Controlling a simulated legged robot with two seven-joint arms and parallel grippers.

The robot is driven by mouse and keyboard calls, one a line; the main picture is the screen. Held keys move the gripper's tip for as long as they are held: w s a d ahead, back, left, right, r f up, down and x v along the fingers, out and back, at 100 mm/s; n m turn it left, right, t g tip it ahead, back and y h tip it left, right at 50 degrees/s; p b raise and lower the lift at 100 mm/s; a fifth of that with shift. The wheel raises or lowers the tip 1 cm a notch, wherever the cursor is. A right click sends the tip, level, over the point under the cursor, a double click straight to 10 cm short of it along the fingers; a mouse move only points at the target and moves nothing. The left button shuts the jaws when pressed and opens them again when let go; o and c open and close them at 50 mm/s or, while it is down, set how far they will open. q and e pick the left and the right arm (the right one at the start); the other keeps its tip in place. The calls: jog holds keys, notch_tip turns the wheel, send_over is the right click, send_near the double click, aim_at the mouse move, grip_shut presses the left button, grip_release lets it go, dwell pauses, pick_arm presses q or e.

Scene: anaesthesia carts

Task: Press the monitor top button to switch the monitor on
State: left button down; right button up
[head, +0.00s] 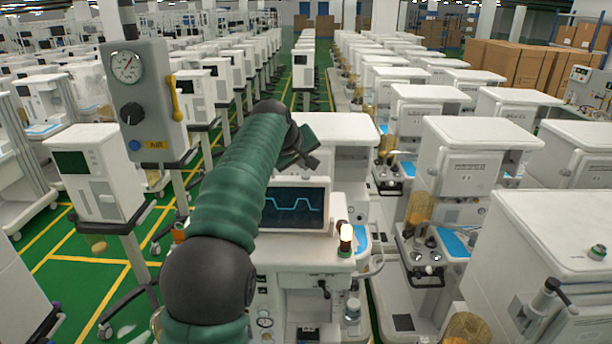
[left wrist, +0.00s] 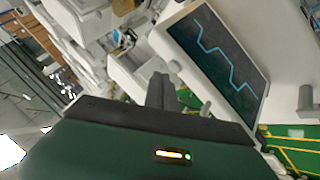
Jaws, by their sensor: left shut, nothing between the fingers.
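The monitor (head: 296,208) stands on the white anaesthesia cart in front of me, its dark screen lit with a cyan trace. It also shows tilted in the left wrist view (left wrist: 222,58), with the same trace. Two small grey knobs (left wrist: 205,108) stick out by its near edge there; I cannot tell which is the top button. My left gripper (head: 312,162) is shut and empty, just above the monitor's upper edge. Its dark fingers (left wrist: 160,90) point beside the monitor's edge in the wrist view; contact cannot be told. My forearm hides the monitor's left part. My right gripper is not in view.
A glowing lamp (head: 346,236) stands right of the monitor. A grey gauge panel (head: 140,95) on a pole is at the left. Rows of white carts (head: 470,160) fill both sides. A green floor aisle (head: 308,85) runs away behind.

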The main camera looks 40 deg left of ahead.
aim_at(305, 177)
pick_arm(q)
notch_tip(305, 177, up, 3)
jog(key=shift+w+f+p, duration=0.1)
jog(key=shift+p, duration=0.85)
jog(key=shift+r, duration=1.1)
